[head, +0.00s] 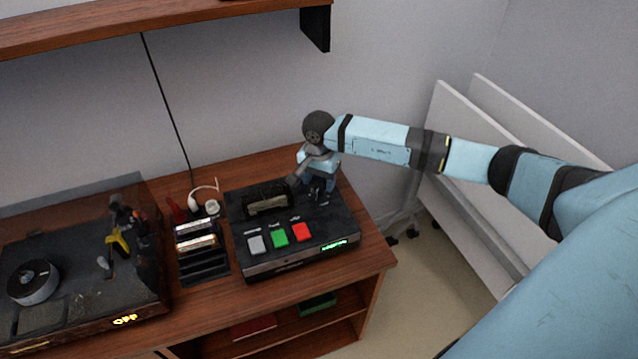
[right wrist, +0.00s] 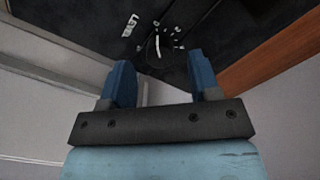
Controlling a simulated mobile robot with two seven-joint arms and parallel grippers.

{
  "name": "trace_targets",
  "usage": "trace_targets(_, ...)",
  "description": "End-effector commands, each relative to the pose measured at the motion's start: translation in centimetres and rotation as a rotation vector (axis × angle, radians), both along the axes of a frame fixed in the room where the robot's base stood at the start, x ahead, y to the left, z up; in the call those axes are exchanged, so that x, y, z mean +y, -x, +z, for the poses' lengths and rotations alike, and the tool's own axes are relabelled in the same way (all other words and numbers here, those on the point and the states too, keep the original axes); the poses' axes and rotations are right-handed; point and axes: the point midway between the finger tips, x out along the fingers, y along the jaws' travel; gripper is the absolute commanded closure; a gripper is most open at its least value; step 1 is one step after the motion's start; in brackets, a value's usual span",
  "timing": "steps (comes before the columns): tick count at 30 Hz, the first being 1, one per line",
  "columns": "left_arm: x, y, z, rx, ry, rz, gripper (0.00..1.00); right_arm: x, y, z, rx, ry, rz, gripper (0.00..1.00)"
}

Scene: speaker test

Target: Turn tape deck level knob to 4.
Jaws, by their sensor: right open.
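The black tape deck (head: 335,226) sits on the wooden cabinet, with a cassette bay at its back left and grey, green and red buttons in front. My right gripper (head: 318,193) is over the back right part of the deck, pointing down. In the right wrist view its two blue fingers (right wrist: 160,68) are apart with nothing between the pads. The dark level knob (right wrist: 158,46), with a white pointer line, shows just beyond the fingertips, near the middle of the gap. The LEVEL label (right wrist: 130,25) is beside it. In the head view the gripper hides the knob. I cannot read the scale numbers. My left gripper is not in view.
A black turntable unit (head: 60,300) with a lit OFF display stands at the left. A rack of cassettes (head: 200,262) is between it and the deck. A wooden shelf (head: 150,28) hangs above. White panels (head: 475,170) stand at the right, behind my arm.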

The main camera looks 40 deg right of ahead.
Motion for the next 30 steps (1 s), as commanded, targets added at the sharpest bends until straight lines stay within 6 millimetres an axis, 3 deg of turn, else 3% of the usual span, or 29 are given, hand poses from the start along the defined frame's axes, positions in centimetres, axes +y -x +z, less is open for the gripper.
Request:
trace_targets(6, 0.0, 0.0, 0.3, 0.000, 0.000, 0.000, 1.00, 0.0, 0.0, -2.0, 0.000, -0.001, 0.000, 0.44)
trace_targets(15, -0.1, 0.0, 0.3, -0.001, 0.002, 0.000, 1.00, 0.0, 0.0, -2.3, 0.000, 0.000, 0.000, 0.44)
trace_targets(16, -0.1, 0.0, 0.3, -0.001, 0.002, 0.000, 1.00, 0.0, 0.0, -2.3, 0.000, 0.000, 0.000, 0.46)
trace_targets(22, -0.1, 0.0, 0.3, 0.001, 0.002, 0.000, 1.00, 0.0, 0.0, -2.3, 0.000, 0.000, 0.000, 0.92)
trace_targets(30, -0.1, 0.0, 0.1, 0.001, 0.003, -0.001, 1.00, 0.0, 0.0, -2.3, -0.001, -0.001, -0.016, 0.93)
